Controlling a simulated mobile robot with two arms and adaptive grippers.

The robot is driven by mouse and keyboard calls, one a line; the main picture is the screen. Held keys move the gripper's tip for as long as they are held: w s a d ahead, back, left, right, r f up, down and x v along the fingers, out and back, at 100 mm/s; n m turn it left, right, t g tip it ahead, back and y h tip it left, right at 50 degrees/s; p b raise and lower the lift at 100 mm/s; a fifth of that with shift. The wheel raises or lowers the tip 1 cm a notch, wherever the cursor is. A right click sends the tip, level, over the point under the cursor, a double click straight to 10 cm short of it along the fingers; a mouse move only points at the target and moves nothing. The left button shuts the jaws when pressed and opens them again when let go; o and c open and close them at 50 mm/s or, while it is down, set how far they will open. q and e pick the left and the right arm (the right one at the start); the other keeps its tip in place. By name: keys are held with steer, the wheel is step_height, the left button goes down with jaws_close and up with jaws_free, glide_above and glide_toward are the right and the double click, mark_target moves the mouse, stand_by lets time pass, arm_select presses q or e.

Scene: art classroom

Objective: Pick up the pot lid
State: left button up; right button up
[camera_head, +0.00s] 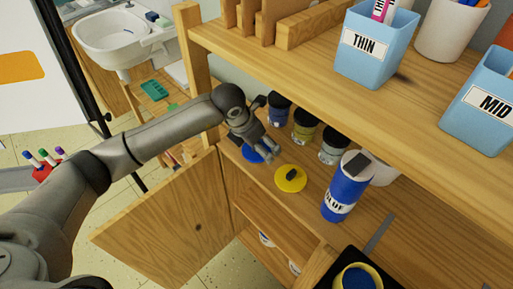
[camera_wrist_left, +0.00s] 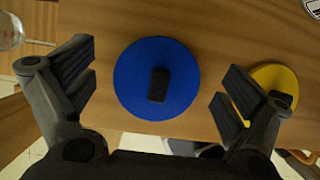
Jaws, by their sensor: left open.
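A round blue lid (camera_wrist_left: 135,82) with a black knob (camera_wrist_left: 159,85) lies flat on the wooden shelf. In the head view the blue lid (camera_head: 248,154) is partly hidden by my left gripper (camera_head: 264,149). My left gripper is open above it; in the left wrist view its fingers stand on either side of the lid, with nothing held. A similar yellow lid (camera_head: 291,185) with a black knob lies to the right, and in the left wrist view the yellow lid (camera_wrist_left: 284,78) is partly behind the right finger. My right gripper is not seen.
Jars of blue (camera_head: 279,110), yellow (camera_head: 304,126) and grey (camera_head: 334,149) stand behind the lids. A blue glue bottle (camera_head: 341,195) stands to the right. The upper shelf (camera_head: 300,60) overhangs them. A cabinet door (camera_head: 165,222) hangs open below. A blue pot (camera_head: 357,280) sits at the bottom.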

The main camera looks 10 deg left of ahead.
arm_select(q)
steer(key=c, duration=0.8)
steer(key=shift+r, duration=0.1)
